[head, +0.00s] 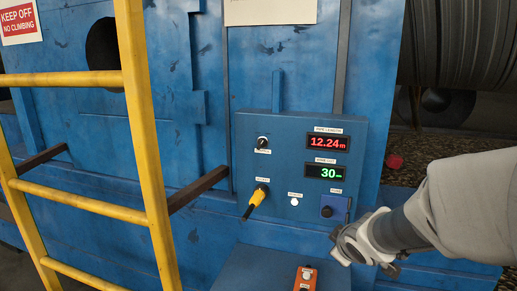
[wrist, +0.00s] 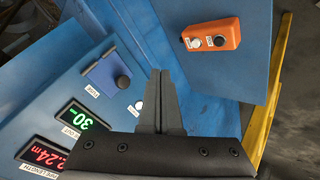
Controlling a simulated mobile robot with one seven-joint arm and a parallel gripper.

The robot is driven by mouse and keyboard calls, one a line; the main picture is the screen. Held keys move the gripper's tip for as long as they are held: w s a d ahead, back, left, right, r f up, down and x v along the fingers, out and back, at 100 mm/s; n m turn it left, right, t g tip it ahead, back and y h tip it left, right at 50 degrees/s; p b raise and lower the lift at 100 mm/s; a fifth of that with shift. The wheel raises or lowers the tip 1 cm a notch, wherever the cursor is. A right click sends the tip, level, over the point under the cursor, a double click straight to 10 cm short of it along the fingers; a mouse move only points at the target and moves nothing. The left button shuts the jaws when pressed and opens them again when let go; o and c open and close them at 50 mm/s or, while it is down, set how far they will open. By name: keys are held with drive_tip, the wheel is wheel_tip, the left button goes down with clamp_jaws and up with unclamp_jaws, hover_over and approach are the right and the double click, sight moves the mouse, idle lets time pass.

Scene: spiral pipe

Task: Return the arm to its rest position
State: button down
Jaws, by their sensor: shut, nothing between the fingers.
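My gripper (head: 362,243) is at the lower right of the blue control panel (head: 244,165) in the head view, with my arm reaching in from the right. In the wrist view my gripper (wrist: 159,78) shows its two fingers together, with nothing between them. It is close to the panel's lower right corner, near the black knob (head: 327,212) on its dark blue plate. I cannot tell whether it touches the panel.
An orange button box (wrist: 211,34) lies on a blue surface below. A yellow ladder (head: 140,120) stands left. Ribbed pipe (head: 455,45) is at the upper right.

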drive_tip(key=s+a+r+m+g, duration=0.1)
drive_tip(key=s+a+r+m, duration=0.2)
drive_tip(key=s, duration=0.8)
drive_tip(key=s+a+r+m+g+y, duration=0.1)
drive_tip(key=s+r+m, duration=0.4)
drive_tip(key=s, duration=0.6)
drive_tip(key=shift+s+a+m+g, duration=0.3)
drive_tip(key=shift+a+g, duration=0.4)
drive_tip(key=shift+a, duration=0.3)
drive_tip(key=shift+w, duration=0.1)
